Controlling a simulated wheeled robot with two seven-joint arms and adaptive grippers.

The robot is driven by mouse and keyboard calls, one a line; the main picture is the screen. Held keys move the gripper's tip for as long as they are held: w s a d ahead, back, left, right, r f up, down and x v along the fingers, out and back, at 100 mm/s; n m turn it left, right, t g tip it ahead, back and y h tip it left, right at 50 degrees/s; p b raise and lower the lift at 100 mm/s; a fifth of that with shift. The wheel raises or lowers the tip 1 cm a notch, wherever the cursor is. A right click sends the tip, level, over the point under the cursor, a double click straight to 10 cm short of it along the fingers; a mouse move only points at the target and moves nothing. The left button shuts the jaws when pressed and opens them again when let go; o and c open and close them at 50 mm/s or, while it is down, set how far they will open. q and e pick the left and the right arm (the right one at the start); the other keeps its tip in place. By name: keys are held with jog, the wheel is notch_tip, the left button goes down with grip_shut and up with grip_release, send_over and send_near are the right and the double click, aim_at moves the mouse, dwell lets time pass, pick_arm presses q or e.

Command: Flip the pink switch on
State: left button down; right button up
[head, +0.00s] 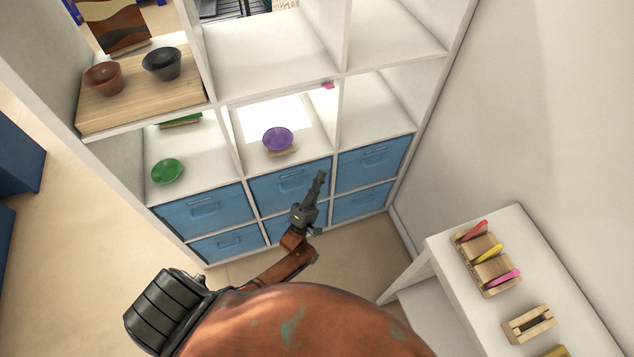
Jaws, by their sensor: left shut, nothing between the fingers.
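A small pink switch (327,86) sits at the front edge of the white shelf unit, near an upright between two cubbies. It is too small for me to tell its position. My left gripper (319,175) is shut and empty, with its fingers pointing up toward the shelf. In the picture it is below the pink switch and in front of the blue drawers, apart from the switch. My right gripper is not in view.
A purple bowl (277,138) stands in the cubby below left of the switch, before a bright white panel (262,113). A green bowl (167,171) is further left. Blue drawers (204,211) fill the lower rows. A white table (556,268) with wooden racks stands at right.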

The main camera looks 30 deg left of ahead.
pick_arm(q)
jog(key=shift+w+d+f+m+g+h, duration=0.1)
jog(key=shift+f+m+g+h, duration=0.3)
jog(key=shift+f+m+h, duration=0.25)
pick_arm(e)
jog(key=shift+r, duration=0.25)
pick_arm(q)
jog(key=shift+f+y, duration=0.1)
jog(key=shift+y, duration=0.35)
